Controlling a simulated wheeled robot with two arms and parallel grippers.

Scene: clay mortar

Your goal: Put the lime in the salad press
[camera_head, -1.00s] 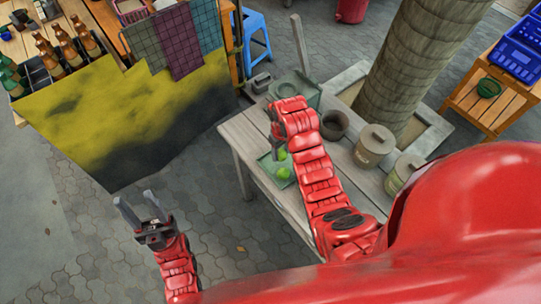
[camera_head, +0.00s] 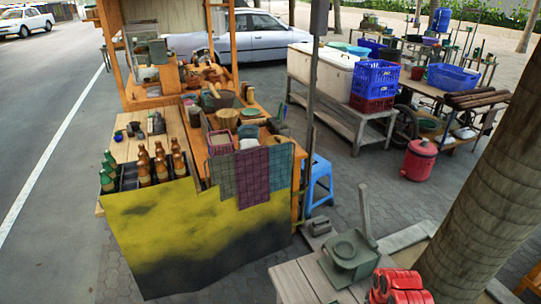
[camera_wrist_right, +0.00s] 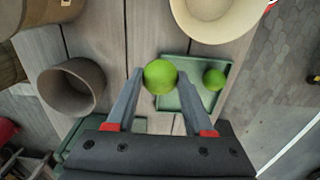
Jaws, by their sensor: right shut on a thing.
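My right gripper (camera_wrist_right: 160,100) is shut on a lime (camera_wrist_right: 160,77), which sits between its two fingertips in the right wrist view. The lime appears held above the wooden table. A second lime (camera_wrist_right: 213,79) lies on a small green tray (camera_wrist_right: 195,62) beyond the fingers. The salad press (camera_head: 350,250) is grey-green with an upright handle and stands on the table near the bottom of the head view. My red right arm shows just right of the press, but its gripper is hidden there. My left gripper is out of view.
In the right wrist view, a brown pot (camera_wrist_right: 73,86) stands left of the fingers and a cream bowl (camera_wrist_right: 212,15) at the top. In the head view, a stall with bottles (camera_head: 160,165) is at left, a blue stool (camera_head: 319,183) behind the press, a tree trunk (camera_head: 490,200) at right.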

